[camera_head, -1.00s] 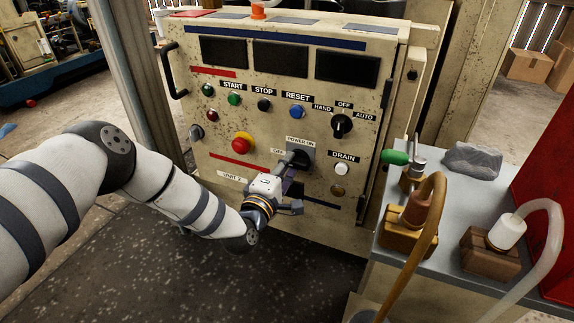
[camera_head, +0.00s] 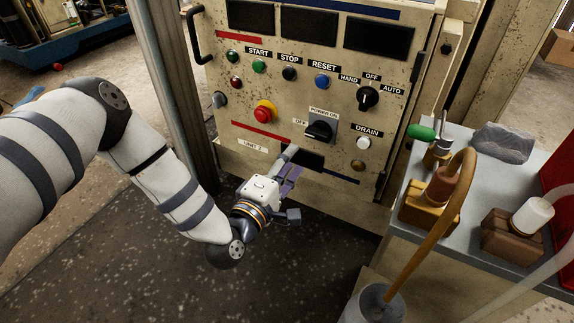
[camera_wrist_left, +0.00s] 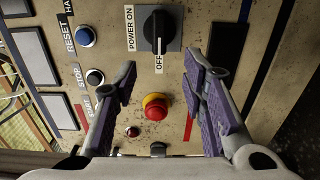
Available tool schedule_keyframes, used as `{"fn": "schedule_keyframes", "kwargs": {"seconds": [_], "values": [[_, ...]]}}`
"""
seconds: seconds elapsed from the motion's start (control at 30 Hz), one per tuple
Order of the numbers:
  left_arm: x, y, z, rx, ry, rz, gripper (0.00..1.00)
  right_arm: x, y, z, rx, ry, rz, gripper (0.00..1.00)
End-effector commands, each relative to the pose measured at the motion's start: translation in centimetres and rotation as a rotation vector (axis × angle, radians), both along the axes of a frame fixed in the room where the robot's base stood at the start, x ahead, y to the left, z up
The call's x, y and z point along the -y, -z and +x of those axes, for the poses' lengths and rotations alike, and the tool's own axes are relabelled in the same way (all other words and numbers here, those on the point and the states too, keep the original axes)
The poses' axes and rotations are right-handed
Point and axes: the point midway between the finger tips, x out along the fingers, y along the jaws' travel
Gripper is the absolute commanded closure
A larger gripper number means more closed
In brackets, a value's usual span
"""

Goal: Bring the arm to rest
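My left arm comes in from the left in the head view. Its gripper (camera_head: 287,172) is in front of the lower part of the beige control panel (camera_head: 230,104), below the black power knob (camera_head: 319,131). In the left wrist view the two purple-padded fingers (camera_wrist_left: 165,95) are spread wide with nothing between them. Beyond them that view shows the power knob (camera_wrist_left: 158,32) and the red emergency button (camera_wrist_left: 156,106), both apart from the fingers. The knob's handle lies toward the OFF label. My right gripper is not in view.
A metal post (camera_head: 172,80) rises left of the panel. The dark floor mat (camera_head: 120,275) is clear.

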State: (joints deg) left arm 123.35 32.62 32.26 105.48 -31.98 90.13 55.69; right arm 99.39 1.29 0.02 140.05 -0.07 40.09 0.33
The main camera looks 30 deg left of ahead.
Motion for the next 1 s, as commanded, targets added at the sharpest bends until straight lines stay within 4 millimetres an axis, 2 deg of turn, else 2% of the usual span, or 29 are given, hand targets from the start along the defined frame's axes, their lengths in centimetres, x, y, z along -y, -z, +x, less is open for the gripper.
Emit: {"fn": "schedule_keyframes", "kwargs": {"seconds": [0.17,0.57,0.67,0.77,0.8,0.87,0.9,0.97,1.0], "values": [[-0.1,0.0,-1.7,0.0,0.0,0.0,0.62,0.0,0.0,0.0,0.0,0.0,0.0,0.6],[0.0,0.0,-1.8,-0.001,0.001,0.001,0.62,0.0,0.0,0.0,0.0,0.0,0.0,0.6],[0.9,1.8,-2.9,-0.066,0.028,0.033,0.62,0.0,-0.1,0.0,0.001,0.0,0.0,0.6],[3.4,7.1,-7.2,-0.271,0.123,0.144,0.62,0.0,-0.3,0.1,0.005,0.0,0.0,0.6],[4.5,9.7,-9.9,-0.377,0.181,0.205,0.62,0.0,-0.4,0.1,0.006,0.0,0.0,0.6],[5.8,13.4,-14.8,-0.54,0.28,0.301,0.62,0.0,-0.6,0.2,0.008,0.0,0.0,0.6],[6.4,15.4,-18.2,-0.641,0.35,0.362,0.62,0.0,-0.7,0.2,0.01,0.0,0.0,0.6],[6.8,17.9,-23.7,-0.79,0.462,0.451,0.62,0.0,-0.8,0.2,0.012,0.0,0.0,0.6],[6.9,19.1,-27.6,-0.887,0.544,0.508,0.62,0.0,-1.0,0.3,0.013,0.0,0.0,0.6]]}}
